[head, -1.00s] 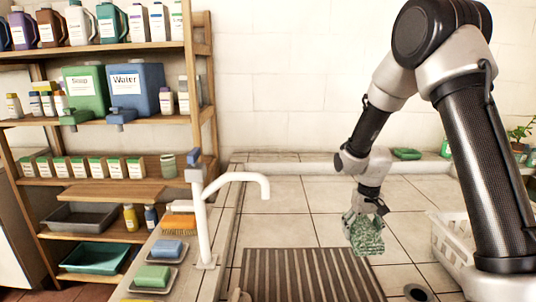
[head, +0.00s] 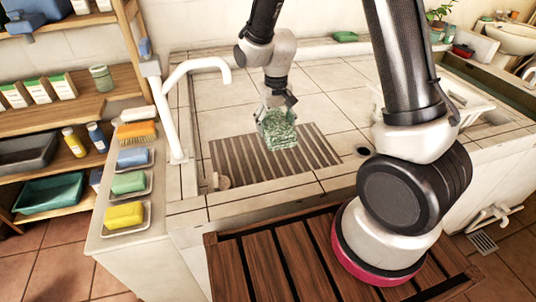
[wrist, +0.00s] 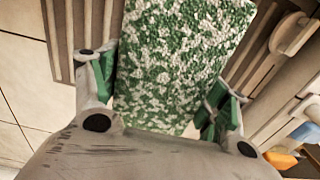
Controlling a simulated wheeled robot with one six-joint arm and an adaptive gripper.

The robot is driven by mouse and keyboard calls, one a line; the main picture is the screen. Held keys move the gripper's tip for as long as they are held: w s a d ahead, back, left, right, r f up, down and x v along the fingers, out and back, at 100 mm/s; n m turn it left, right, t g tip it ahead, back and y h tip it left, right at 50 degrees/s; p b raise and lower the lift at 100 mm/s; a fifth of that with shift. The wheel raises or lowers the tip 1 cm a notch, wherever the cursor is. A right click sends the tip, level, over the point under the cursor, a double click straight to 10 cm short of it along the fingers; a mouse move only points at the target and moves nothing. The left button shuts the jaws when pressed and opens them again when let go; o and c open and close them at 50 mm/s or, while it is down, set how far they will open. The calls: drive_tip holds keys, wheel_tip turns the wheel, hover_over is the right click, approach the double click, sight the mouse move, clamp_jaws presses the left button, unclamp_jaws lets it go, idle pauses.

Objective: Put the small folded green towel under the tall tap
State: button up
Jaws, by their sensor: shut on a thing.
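The small folded green towel (head: 278,132) is mottled green and white. My gripper (head: 275,108) is shut on it, and the towel hangs below the fingers. In the wrist view the towel (wrist: 180,60) sits between the two green-padded fingers of the gripper (wrist: 165,90). In the head view the towel appears over the slatted mat (head: 235,160); its exact height above it is hard to tell. The tall white tap (head: 172,110) stands to the left, with its spout (head: 212,64) curving right. The towel is to the right of the spout.
Yellow (head: 124,215), green (head: 129,182) and blue (head: 133,157) soaps lie in dishes left of the tap, with an orange brush (head: 136,132) behind. A dark drain hole (head: 362,151) and a white basket (head: 455,100) are to the right.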

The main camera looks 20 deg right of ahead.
sight(274, 153)
wheel_tip(274, 153, down, 9)
drive_tip(key=shift+f, duration=0.1)
idle(0.3)
drive_tip(key=o, duration=1.2)
drive_tip(key=shift+f, duration=0.1)
